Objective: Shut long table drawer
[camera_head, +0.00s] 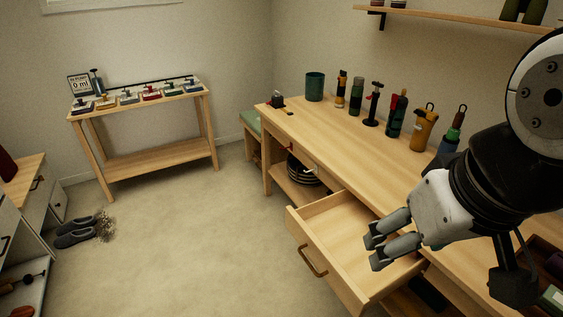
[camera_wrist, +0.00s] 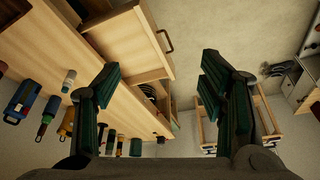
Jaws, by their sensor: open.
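The long wooden table (camera_head: 345,150) runs along the right wall. Its drawer (camera_head: 331,268) is pulled out, with its inside showing and a dark handle (camera_head: 312,262) on the front panel. The drawer also shows in the wrist view (camera_wrist: 132,38), with its handle (camera_wrist: 166,41) at upper middle. My gripper (camera_head: 377,248) is over the open drawer in the head view, its fingers apart and pointing left. In the wrist view my gripper's fingers (camera_wrist: 160,88) are spread wide with nothing between them. I cannot tell whether it touches the drawer. My arm hides the table's near right part.
Bottles and tools (camera_head: 397,115) line the table's back, with a green cup (camera_head: 315,86). Dark plates (camera_head: 301,171) sit on the shelf below. A side table (camera_head: 150,155) stands at the far wall. Slippers (camera_head: 78,231) lie at left. The middle floor is clear.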

